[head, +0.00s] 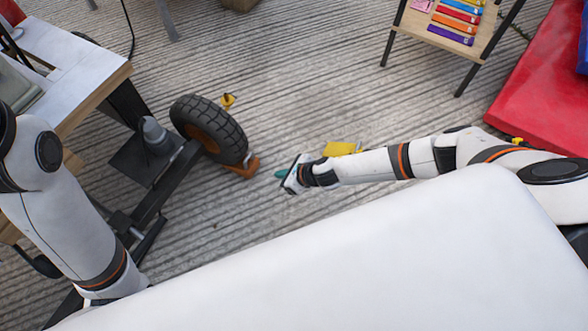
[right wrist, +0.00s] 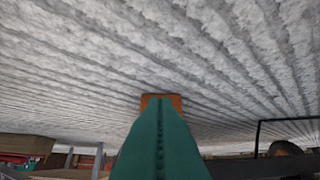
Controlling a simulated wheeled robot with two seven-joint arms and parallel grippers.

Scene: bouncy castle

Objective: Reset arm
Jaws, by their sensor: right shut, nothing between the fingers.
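My right arm (head: 375,165) reaches from the right edge toward the middle of the head view, low over the grooved ground. My right gripper (head: 281,174), with teal fingers, points left and is shut and empty. In the right wrist view its teal fingers (right wrist: 160,145) are together, with the ground filling the upper part of the picture. My left arm (head: 75,220) hangs down at the left of the head view. Its gripper is hidden below the picture or behind my white body.
An orange wheel chock (head: 243,167) lies just left of the right gripper, beside a black tyre (head: 208,128). A yellow object (head: 340,149) lies behind my right forearm. A table (head: 75,65) stands left, a shelf (head: 440,35) and red mat (head: 540,85) right.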

